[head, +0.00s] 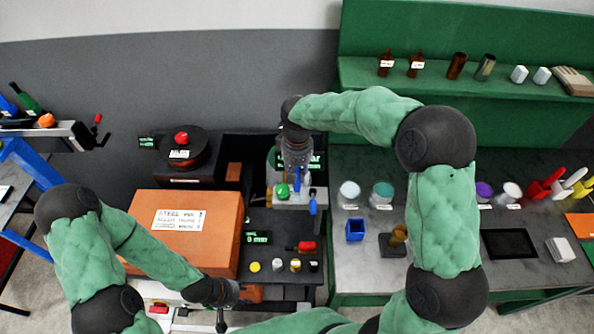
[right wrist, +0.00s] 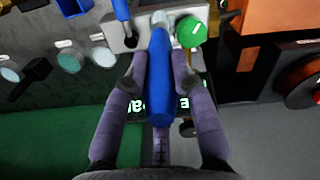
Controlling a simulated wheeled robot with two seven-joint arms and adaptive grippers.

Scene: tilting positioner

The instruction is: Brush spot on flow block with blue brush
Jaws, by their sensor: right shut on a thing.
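My right gripper (right wrist: 160,75) has its two purple fingers on either side of a blue handle, the blue brush (right wrist: 160,95). Its pale tip end meets or overlaps a grey block (right wrist: 140,35); whether it touches is unclear. The grey block also shows in the head view (head: 292,202), with a green knob (head: 282,190) on its left and a blue lever (head: 312,207) on its right. I take this as the flow block; no spot is discernible. My left gripper (head: 222,306) hangs low beside the orange box, its fingers too dark to judge.
An orange box (head: 195,215) with a label stands left of the grey block. Black console parts with several small buttons (head: 275,266) lie in front. Jars (head: 350,190), a blue cup (head: 355,229) and a dark tray (head: 508,243) occupy the right bench.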

